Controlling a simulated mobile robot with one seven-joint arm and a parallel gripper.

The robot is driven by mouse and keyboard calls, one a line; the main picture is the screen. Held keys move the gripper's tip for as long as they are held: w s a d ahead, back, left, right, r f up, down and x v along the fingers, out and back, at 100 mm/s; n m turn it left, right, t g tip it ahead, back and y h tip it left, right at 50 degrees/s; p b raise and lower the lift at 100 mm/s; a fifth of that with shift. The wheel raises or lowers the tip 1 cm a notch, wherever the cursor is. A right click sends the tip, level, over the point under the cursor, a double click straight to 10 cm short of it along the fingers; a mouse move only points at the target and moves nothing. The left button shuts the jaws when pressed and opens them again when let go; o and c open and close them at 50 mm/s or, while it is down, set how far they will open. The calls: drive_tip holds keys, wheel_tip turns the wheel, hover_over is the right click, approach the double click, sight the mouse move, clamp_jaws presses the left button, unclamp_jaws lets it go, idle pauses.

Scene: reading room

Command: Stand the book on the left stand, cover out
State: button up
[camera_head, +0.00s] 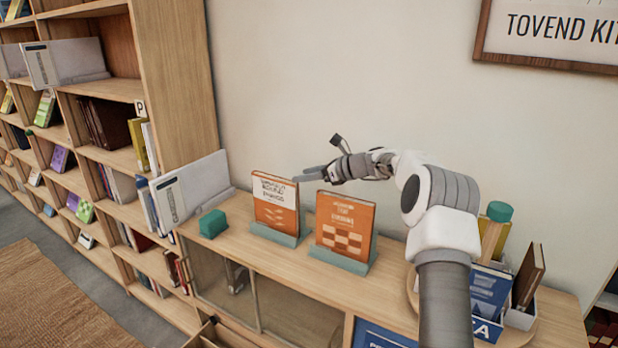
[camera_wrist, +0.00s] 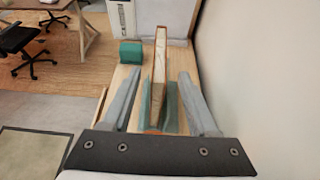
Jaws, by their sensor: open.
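A second orange book (camera_head: 344,224) stands cover out on the right teal stand (camera_head: 340,261). My gripper (camera_head: 308,174) is at the upper right edge of the left book. In the wrist view the open fingers (camera_wrist: 160,88) lie to either side of a book seen edge-on (camera_wrist: 158,70), apparently the left one, with its stand (camera_wrist: 171,108) below.
A small teal block (camera_head: 213,223) sits left of the left stand on the wooden cabinet top. A grey-white panel (camera_head: 190,190) stands behind it, beside tall bookshelves (camera_head: 170,70). A box of books (camera_head: 518,318) stands at the right. The wall is close behind.

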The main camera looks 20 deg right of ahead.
drive_tip(key=s+a+r+n+g+h, duration=0.1)
drive_tip(key=s+a+r+n+h, duration=0.15)
drive_tip(key=s+a+n, duration=0.4)
drive_tip(key=s+a+r+n+g+h, duration=0.1)
drive_tip(key=s+r+n+g, duration=0.2)
drive_tip(key=s, duration=0.6)
drive_tip(key=s+a+r+n+h, duration=0.1)
drive_tip(key=s+a+r+n, duration=0.35)
drive_tip(key=s, duration=0.35)
drive_tip(key=s+d+f+n+h, duration=0.2)
drive_tip(key=s+n, duration=0.4)
drive_tip(key=s, duration=0.8)
drive_tip(key=s+d+f+n+h, duration=0.2)
drive_tip(key=s+n, duration=0.5)
drive_tip(key=s, duration=0.7)
drive_tip(key=shift+s+d+f+h, duration=0.25)
drive_tip(key=shift+d+h, duration=0.15)
drive_tip(key=shift+h, duration=0.15)
